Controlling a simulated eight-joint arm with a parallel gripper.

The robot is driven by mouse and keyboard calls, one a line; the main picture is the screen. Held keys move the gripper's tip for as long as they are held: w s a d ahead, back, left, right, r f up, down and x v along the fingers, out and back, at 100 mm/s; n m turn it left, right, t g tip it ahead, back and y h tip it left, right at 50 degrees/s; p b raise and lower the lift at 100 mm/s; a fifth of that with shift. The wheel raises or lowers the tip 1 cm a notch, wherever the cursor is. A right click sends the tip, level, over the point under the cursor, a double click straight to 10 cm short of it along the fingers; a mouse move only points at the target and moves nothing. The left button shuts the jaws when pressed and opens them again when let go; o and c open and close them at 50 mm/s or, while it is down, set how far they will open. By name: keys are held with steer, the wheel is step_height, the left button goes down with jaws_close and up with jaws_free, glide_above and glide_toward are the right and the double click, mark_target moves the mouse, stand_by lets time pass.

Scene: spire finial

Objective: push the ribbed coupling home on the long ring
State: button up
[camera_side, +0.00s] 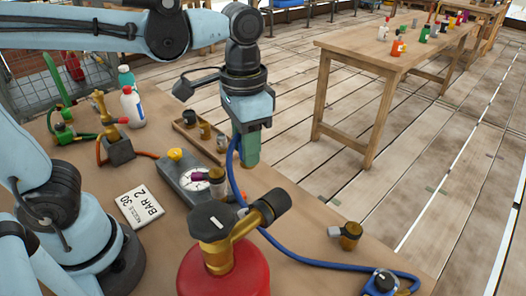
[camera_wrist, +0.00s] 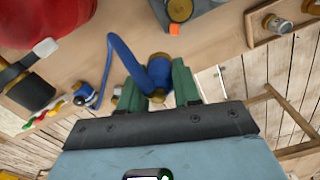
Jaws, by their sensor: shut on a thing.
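My gripper (camera_side: 250,150) hangs above the table's far edge, its green fingers pointing down. In the wrist view its fingers (camera_wrist: 158,90) are closed around a blue fitting with a brass end (camera_wrist: 158,70), on the blue hose (camera_wrist: 125,58). I take this as the coupling; its ribs cannot be made out. In the side view the fingers hide it, and the hose (camera_side: 234,180) runs down from it. A grey block with a dial (camera_side: 180,183) carries an upright brass-and-grey fitting (camera_side: 217,178). I cannot tell which part is the long ring. The held fitting is apart from the block.
A red tank (camera_side: 220,278) with a brass valve stands at the front. A wooden tray (camera_side: 180,127) holds small fittings behind the block. A loose brass fitting (camera_side: 349,236) lies right. Bottles (camera_side: 132,107) and a card (camera_side: 139,205) are left. The blue hose crosses the front right.

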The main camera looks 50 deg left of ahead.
step_height(320, 180, up, 4)
glide_above(214, 169)
steer(key=shift+f, duration=0.15)
steer(key=shift+f, duration=2.75)
steer(key=shift+f, duration=0.55)
steer(key=o, duration=1.1)
steer(key=shift+c, duration=0.2)
step_height(214, 169, up, 12)
steer(key=shift+w, duration=0.1)
stand_by(0.4)
steer(key=shift+f, duration=5.85)
